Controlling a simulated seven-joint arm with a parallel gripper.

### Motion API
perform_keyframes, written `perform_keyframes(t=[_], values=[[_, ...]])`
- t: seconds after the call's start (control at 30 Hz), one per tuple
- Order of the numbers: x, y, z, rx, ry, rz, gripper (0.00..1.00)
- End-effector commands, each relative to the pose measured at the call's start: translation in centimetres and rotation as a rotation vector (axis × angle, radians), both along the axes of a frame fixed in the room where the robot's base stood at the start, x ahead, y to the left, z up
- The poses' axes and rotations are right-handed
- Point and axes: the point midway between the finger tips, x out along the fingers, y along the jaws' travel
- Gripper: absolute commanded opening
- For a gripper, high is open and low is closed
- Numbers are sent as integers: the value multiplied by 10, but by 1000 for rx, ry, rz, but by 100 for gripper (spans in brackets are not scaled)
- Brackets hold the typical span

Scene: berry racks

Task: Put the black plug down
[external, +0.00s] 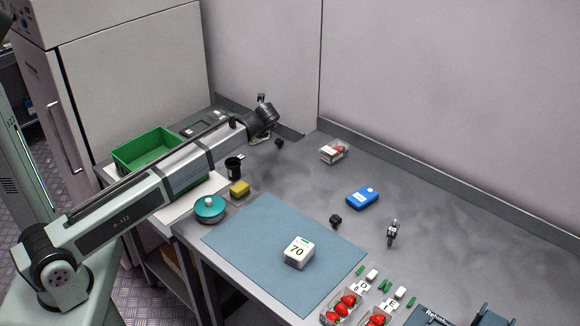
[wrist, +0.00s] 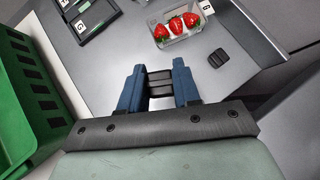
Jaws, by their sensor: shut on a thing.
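My gripper (wrist: 158,70) shows in the wrist view with two blue fingers shut on the black plug (wrist: 158,84), a dark ribbed block between them. Beyond and below the fingers is the grey worktop. A second, similar black block (wrist: 219,58) lies on the worktop to the right of the fingers, apart from them. In the external view the arm's end is over the back of the worktop. A small black piece (external: 279,142) shows just below it; I cannot tell whether it is held or lying there. The fingers are hard to make out there.
A clear punnet of strawberries (wrist: 178,24) lies ahead of the fingers. A green crate (wrist: 28,95) stands at left. The external view shows another punnet (external: 333,152), a blue box (external: 362,198), another black piece (external: 336,220) and a blue mat (external: 245,238). Much of the middle worktop is clear.

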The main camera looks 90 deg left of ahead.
Motion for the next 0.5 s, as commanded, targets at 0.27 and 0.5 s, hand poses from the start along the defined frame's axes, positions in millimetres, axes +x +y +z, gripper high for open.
perform_keyframes(t=[0.27, 0.5], values=[[6, 8, 2, 1, 1, 105, 0], [4, 7, -25, -2, 2, 117, 0]])
